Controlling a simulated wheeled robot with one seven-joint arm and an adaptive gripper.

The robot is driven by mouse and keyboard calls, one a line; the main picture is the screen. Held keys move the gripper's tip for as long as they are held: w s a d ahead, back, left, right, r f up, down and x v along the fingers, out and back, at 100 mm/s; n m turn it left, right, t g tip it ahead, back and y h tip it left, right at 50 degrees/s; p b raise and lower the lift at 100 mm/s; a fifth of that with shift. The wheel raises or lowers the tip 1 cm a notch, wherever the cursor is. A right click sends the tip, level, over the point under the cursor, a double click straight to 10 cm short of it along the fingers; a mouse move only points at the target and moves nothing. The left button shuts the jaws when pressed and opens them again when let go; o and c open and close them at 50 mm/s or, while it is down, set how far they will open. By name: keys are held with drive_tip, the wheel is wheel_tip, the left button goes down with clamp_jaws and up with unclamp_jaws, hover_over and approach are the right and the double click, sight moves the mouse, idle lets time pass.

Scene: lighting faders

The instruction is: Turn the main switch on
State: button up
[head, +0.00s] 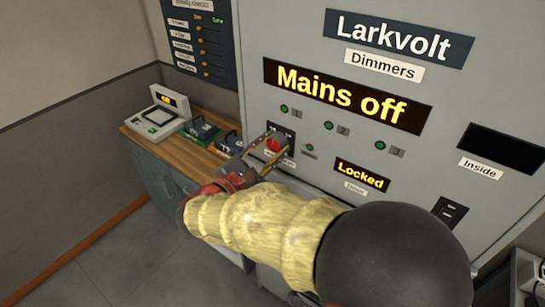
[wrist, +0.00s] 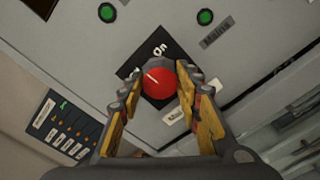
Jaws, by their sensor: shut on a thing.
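The main switch has a round red knob (wrist: 159,82) on a black plate (wrist: 178,45) with the word "On" above the knob in the wrist view. In the head view the red knob (head: 273,145) is on the front of the grey Larkvolt dimmer cabinet (head: 300,55). My gripper (wrist: 160,88) is shut on the red knob, one finger on each side; it shows in the head view too (head: 272,148). The fingers and my arm hide part of the plate's lower side. The cabinet's large display (head: 345,97) reads "Mains off".
A smaller display (head: 361,175) reads "Locked". Green lights numbered 1, 2 and 3 are on the cabinet. Left of it, a wooden-topped counter (head: 152,143) holds a device with a small screen (head: 156,120) and small dark items (head: 203,130). A chart (head: 200,45) hangs above.

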drive_tip(key=m+b, duration=0.3)
drive_tip(key=b, duration=0.2)
drive_tip(key=m+b, duration=0.2)
drive_tip(key=b, duration=0.1)
drive_tip(key=shift+f+m, duration=0.3)
drive_tip(key=shift+f, duration=0.05)
drive_tip(key=m+b, duration=0.2)
drive_tip(key=b, duration=0.2)
drive_tip(key=shift+r+m, duration=0.1)
drive_tip(key=shift+m, duration=0.2)
drive_tip(key=shift+r+m+b, duration=0.1)
drive_tip(key=shift+m+b, duration=0.6)
drive_tip(key=shift+b, duration=0.25)
drive_tip(key=shift+r, duration=0.1)
drive_tip(key=o, duration=1.2)
drive_tip(key=shift+c, duration=0.2)
drive_tip(key=v, duration=1.2)
